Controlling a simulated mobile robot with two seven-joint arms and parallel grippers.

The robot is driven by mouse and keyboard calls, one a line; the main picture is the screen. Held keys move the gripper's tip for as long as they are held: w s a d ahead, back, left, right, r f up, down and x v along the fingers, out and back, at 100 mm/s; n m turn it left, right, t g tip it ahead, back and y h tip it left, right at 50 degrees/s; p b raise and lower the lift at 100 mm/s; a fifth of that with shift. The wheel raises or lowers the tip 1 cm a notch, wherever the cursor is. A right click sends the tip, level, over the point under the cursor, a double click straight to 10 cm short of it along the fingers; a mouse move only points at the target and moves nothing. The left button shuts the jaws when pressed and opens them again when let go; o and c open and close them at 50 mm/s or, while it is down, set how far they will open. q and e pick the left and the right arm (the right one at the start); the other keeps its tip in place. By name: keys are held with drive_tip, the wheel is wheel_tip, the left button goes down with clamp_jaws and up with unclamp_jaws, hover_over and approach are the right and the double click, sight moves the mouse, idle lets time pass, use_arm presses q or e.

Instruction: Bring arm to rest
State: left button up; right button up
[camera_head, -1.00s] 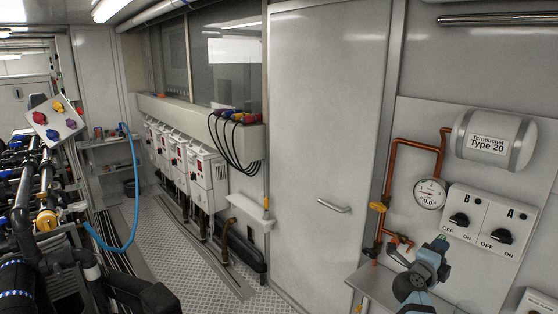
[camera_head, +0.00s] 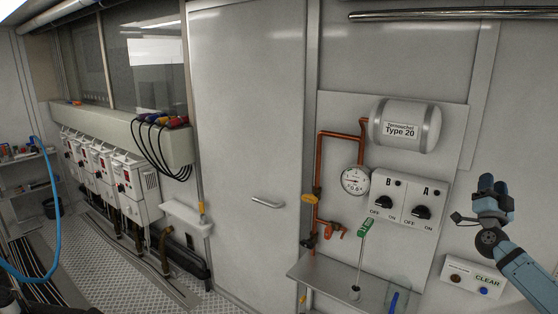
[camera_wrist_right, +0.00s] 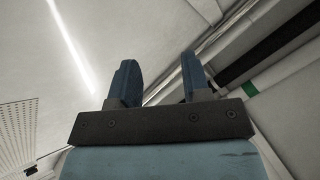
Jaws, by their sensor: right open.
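My right gripper (camera_head: 492,190) is raised at the right side of the head view, in front of the grey wall panel, with its arm coming up from the lower right corner. In the right wrist view its two blue fingers (camera_wrist_right: 158,80) stand apart with nothing between them. Behind them are only the pale ceiling and some dark rails. My left gripper does not show in either view.
Left of my gripper are a control box (camera_head: 405,200) with knobs B and A, a gauge (camera_head: 355,181), copper pipes (camera_head: 319,165) and a tank (camera_head: 404,125). Below are a CLEAR button box (camera_head: 470,277) and a shelf (camera_head: 330,271) holding a green-topped stick (camera_head: 365,228).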

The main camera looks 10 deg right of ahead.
drive_tip(key=w+a+f+n+t+y, duration=0.1)
drive_tip(key=w+a+n+t+y, duration=0.15)
drive_tip(key=n+y, duration=0.6)
drive_tip(key=w+a+f+n+t+y, duration=0.15)
drive_tip(key=a+n+y, duration=0.25)
drive_tip(key=n+y, duration=0.4)
drive_tip(key=w+d+f+n+g+h, duration=0.1)
drive_tip(key=d+f+n+g+h, duration=0.35)
drive_tip(key=f+g, duration=0.3)
drive_tip(key=s+a+f+g+y, duration=0.1)
drive_tip(key=s+a+f, duration=0.2)
drive_tip(key=a+f, duration=0.55)
drive_tip(key=s+a+f+g+y, duration=0.1)
drive_tip(key=s+a+f, duration=0.1)
drive_tip(key=a+f, duration=0.65)
drive_tip(key=s+a+f+g+y, duration=0.2)
drive_tip(key=s+a+f+y, duration=0.1)
drive_tip(key=s+a+f, duration=1.15)
drive_tip(key=s+a+f+m+y, duration=0.1)
drive_tip(key=s+a, duration=0.6)
drive_tip(key=a, duration=0.2)
drive_tip(key=s+a+f+m+g+y, duration=0.1)
drive_tip(key=s+a+f+m, duration=0.1)
drive_tip(key=s+a, duration=0.5)
drive_tip(key=a, duration=0.2)
drive_tip(key=shift+s+a, duration=0.3)
drive_tip(key=shift+a, duration=0.05)
